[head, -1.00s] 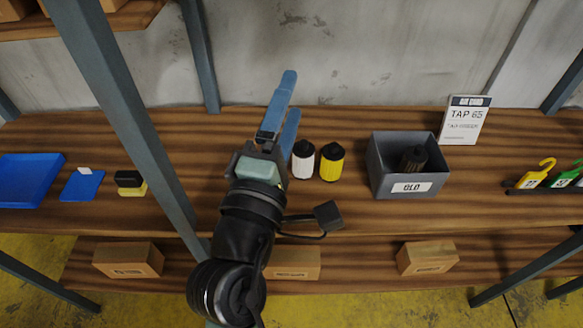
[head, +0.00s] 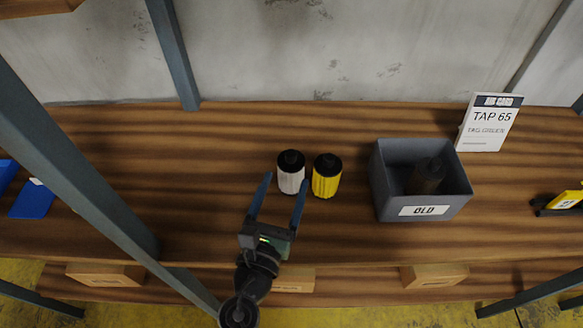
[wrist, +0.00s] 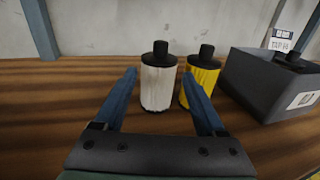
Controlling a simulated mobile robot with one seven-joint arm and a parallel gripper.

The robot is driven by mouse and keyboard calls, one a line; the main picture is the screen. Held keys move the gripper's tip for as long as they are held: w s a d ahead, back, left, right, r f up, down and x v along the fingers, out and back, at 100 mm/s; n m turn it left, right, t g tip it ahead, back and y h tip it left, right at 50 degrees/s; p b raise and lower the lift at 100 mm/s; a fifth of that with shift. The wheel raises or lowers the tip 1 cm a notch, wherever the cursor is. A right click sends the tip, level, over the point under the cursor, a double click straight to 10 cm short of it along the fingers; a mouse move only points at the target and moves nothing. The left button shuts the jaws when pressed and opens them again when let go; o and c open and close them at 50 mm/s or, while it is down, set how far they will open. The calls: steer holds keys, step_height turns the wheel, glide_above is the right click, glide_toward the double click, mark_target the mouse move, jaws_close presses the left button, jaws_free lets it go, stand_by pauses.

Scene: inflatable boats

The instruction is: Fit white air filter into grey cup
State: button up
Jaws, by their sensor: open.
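The white air filter (head: 291,176), a ribbed white cylinder with a black cap, stands upright on the wooden shelf. It also shows in the wrist view (wrist: 158,82), ahead of and between my fingers. My gripper (head: 283,184) is open and empty, with its two blue fingers pointing at the white filter from the front. In the wrist view my gripper (wrist: 165,82) has its right finger in front of part of the yellow filter. I cannot tell whether the fingers touch either filter. No grey cup is clearly seen.
A yellow filter (head: 326,180) with a black cap stands close to the right of the white one. A grey bin (head: 378,188) labelled OLD holds a dark filter (head: 427,176). A TAP 65 card (head: 489,125) stands behind it. A shelf post (head: 80,175) crosses at left.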

mark_target(287, 173)
steer(key=shift+r+p+x, duration=0.15)
steer(key=shift+p+x, duration=0.05)
steer(key=shift+x, duration=1.4)
steer(key=shift+r+p+x, duration=0.1)
steer(key=shift+p+x, duration=0.05)
steer(key=shift+x, duration=1.4)
jaws_close()
step_height(287, 173, up, 18)
steer(key=p, duration=0.9)
